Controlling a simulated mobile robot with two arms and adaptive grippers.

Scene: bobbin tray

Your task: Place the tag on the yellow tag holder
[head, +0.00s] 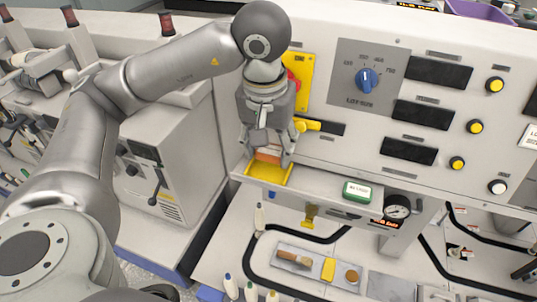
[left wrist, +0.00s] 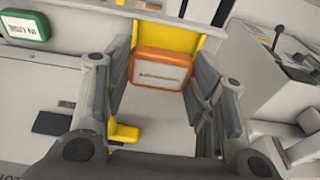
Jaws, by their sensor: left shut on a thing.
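An orange tag (head: 267,154) with a pale label is held between the fingers of my left gripper (head: 268,157). The gripper points down over the yellow tag holder (head: 270,174), a shallow tray on the ledge at the foot of the panel. In the left wrist view the orange tag (left wrist: 160,72) sits between both fingers, label facing the camera, with the yellow holder (left wrist: 170,36) just beyond it. I cannot tell whether the tag touches the holder. My right gripper is not in view.
A green tag (head: 357,192) lies on the ledge to the right. A yellow lever (head: 309,125) juts from the panel close beside the gripper. A blue rotary knob (head: 367,79) and a pressure gauge (head: 397,207) are farther right. A tool tray (head: 312,270) lies below.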

